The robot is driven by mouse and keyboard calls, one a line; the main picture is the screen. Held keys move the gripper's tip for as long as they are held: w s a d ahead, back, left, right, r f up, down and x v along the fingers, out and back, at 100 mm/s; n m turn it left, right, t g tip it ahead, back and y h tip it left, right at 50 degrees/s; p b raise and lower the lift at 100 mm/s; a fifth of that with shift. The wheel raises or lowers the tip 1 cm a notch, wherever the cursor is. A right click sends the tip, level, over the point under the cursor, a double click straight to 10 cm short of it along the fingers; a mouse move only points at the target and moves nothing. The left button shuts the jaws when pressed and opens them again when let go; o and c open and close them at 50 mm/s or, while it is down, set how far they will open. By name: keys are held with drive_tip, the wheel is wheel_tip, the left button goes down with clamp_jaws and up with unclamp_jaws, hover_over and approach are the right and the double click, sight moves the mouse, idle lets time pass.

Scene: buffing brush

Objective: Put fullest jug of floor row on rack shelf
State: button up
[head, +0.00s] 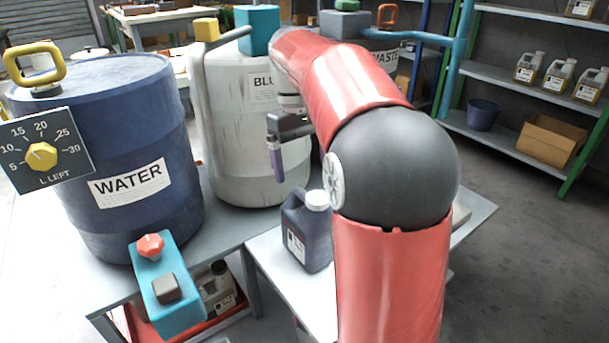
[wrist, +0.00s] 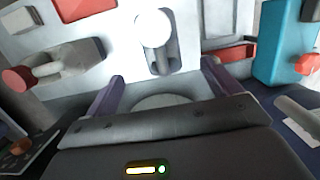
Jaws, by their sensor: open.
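My gripper (head: 276,174) is open, its purple finger pointing down in front of the white drum. In the wrist view its two fingers (wrist: 162,75) stand apart, with a pale round shape between and below them; I cannot tell what that is. A dark jug (head: 308,238) with a white cap and label stands on the low table, below and right of my gripper. Pale jugs (head: 217,290) stand partly hidden under the bench; their fill levels are not readable. The rack shelf (head: 541,79) at the right holds several jugs (head: 558,77). No separate floor row is clearly visible.
A blue WATER drum (head: 125,150) and a white drum (head: 235,130) stand on the bench. A teal pump box (head: 168,290) with a red knob is at the front. A cardboard box (head: 550,140) and blue bucket (head: 483,114) sit on the lower rack shelf. My arm hides the middle.

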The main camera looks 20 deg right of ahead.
drive_tip(key=shift+s+a+r, duration=0.1)
drive_tip(key=shift+r, duration=0.2)
drive_tip(key=s+a+f+m+t, duration=0.1)
drive_tip(key=s+a+f+t, duration=0.2)
drive_tip(key=s, duration=0.7)
drive_tip(key=s+a+f+m+t, duration=0.1)
drive_tip(key=s+a+f+t, duration=0.3)
drive_tip(key=s, duration=0.6)
drive_tip(key=shift+a+f, duration=0.7)
drive_tip(key=shift+f, duration=0.1)
